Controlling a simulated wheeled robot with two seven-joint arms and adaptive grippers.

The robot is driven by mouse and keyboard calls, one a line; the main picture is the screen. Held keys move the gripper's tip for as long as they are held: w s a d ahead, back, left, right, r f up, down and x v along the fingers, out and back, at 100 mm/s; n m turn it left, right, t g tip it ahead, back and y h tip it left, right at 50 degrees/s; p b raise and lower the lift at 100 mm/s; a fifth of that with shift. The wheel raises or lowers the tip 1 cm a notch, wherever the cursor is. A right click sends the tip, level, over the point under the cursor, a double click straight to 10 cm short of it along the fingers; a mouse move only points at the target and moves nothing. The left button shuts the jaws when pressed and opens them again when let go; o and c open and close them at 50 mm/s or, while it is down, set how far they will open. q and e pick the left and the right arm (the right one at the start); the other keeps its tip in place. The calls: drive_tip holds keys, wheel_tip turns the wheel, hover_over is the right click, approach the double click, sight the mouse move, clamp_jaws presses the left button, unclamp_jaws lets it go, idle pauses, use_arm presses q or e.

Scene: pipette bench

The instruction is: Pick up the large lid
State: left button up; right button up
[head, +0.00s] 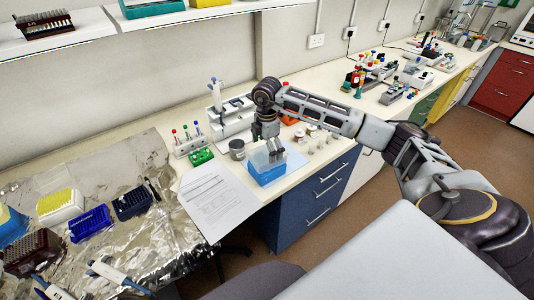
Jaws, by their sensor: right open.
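My right gripper (270,150) points down over a blue box (268,177) near the front edge of the bench. It is open, with its fingertips at the top of the box; I cannot tell whether they touch it. The box has a paler, translucent upper part, and the gripper hides some of it. I cannot clearly single out the large lid; this upper part may be a lid. Several small pale jars or caps (312,146) stand just right of the box. My left gripper is not in view.
A grey cup (237,149) and a green rack (202,156) stand left of the box. A printed sheet (215,196) lies in front of them. A pipette stand (230,118) is behind. Foil (125,235) with tip racks covers the left bench.

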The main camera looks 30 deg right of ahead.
sight(267, 151)
drive_tip(key=shift+f, duration=0.7)
drive_tip(key=c, duration=0.9)
drive_tip(key=shift+o, duration=0.2)
drive_tip(key=shift+r, duration=0.1)
drive_tip(key=shift+r+b, duration=0.85)
drive_tip(key=shift+r, duration=4.1)
drive_tip(key=shift+f, duration=0.1)
drive_tip(key=shift+f+n+p, duration=0.3)
drive_tip(key=shift+f+p, duration=0.4)
drive_tip(key=shift+p, duration=0.45)
drive_tip(key=shift+f+n+p, duration=0.3)
drive_tip(key=shift+f+p, duration=0.3)
drive_tip(key=shift+f, duration=0.15)
drive_tip(key=shift+f, duration=0.2)
